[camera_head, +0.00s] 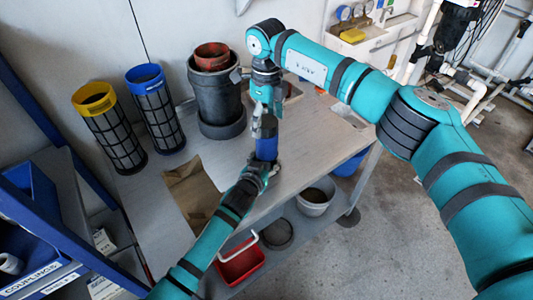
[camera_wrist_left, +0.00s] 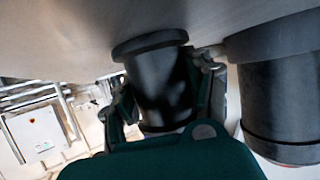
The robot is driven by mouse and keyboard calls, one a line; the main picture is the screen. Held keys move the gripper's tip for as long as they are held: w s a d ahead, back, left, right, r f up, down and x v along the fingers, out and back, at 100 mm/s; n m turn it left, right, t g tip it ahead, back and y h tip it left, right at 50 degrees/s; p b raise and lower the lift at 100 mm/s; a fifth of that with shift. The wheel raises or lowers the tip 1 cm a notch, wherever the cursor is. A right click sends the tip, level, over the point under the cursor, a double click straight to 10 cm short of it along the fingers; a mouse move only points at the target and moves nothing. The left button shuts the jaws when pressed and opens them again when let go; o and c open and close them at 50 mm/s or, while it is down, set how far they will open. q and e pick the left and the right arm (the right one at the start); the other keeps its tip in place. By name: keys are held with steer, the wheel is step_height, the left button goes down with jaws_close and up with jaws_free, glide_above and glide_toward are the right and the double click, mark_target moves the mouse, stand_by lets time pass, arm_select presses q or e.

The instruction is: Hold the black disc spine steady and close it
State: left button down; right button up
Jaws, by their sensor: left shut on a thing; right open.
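In the left wrist view a dark cylinder with a wide flange (camera_wrist_left: 152,82), which looks like the black disc spine, stands on the table between my left fingers. My left gripper (camera_head: 257,169) is shut on it, one finger on each side. In the head view a short blue cylinder (camera_head: 266,149) shows at that spot, and my left fingers partly cover its lower end. My right gripper (camera_head: 264,124) points down just above it and is open. I cannot tell whether its fingertips touch the top. Any discs are hidden.
On the grey table (camera_head: 225,160) stand a large black pot (camera_head: 217,100) with a red-brown pot (camera_head: 211,56) in it, a blue-rimmed filter (camera_head: 155,108) and a yellow-rimmed filter (camera_head: 111,130). A brown sheet (camera_head: 192,197) lies in front. Below are a red bin (camera_head: 240,262) and a grey bucket (camera_head: 315,198).

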steer(key=shift+f, duration=0.6)
steer(key=c, duration=1.3)
steer(key=o, duration=1.4)
steer(key=shift+r, duration=0.15)
step_height(320, 180, up, 12)
